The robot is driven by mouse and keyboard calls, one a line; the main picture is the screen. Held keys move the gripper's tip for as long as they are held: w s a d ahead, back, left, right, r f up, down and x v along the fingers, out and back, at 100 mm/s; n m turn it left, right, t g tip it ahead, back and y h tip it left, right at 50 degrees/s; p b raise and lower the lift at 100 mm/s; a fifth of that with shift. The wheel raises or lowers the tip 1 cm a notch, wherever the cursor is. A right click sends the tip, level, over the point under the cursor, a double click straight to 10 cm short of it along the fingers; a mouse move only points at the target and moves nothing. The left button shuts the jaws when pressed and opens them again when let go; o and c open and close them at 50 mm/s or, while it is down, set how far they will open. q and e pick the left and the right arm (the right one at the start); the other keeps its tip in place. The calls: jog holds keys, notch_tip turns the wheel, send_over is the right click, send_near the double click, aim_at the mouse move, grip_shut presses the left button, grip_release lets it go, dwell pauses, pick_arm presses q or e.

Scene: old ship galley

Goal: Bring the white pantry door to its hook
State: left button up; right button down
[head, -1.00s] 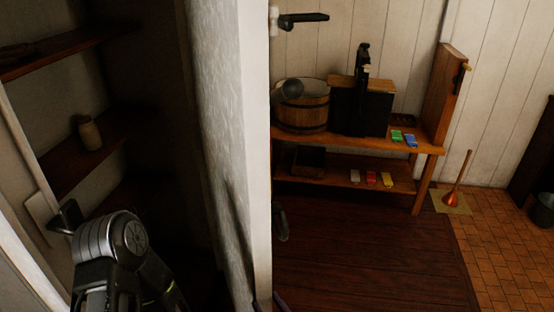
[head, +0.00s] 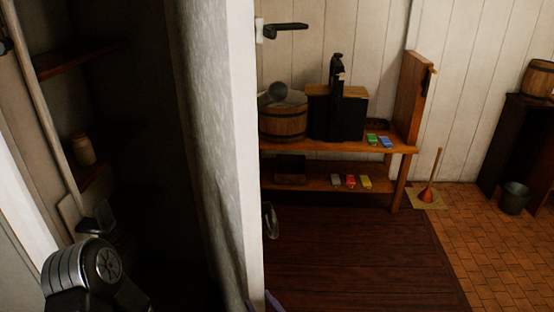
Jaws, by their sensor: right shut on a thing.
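The white pantry door stands at the far left of the head view, seen steeply along its pale edge (head: 42,108), with its face in shadow. My right gripper (head: 97,219) is dark and small at a pale plate low on the door's edge. It is shut on the door's handle, which is mostly hidden by the fingers. My right arm's wrist fills the bottom left. A black bar (head: 288,27) on a pale mount projects at the top, right of a white partition. I cannot tell for sure that it is the hook. My left gripper is not seen.
The white partition (head: 246,140) stands upright in the middle. Dark pantry shelves with a small jar (head: 83,149) lie left of it. To its right are a wooden bench (head: 402,149) with a bucket (head: 284,122), a plunger (head: 428,192) and open floor.

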jog(key=s+a+h, duration=0.1)
jog(key=s+a, duration=0.1)
jog(key=a, duration=0.5)
jog(key=shift+f+m+t, duration=0.2)
jog(key=shift+m+t, duration=0.2)
jog(key=c, duration=0.6)
grip_release()
jog(key=shift+r, duration=0.1)
jog(key=shift+c, duration=0.2)
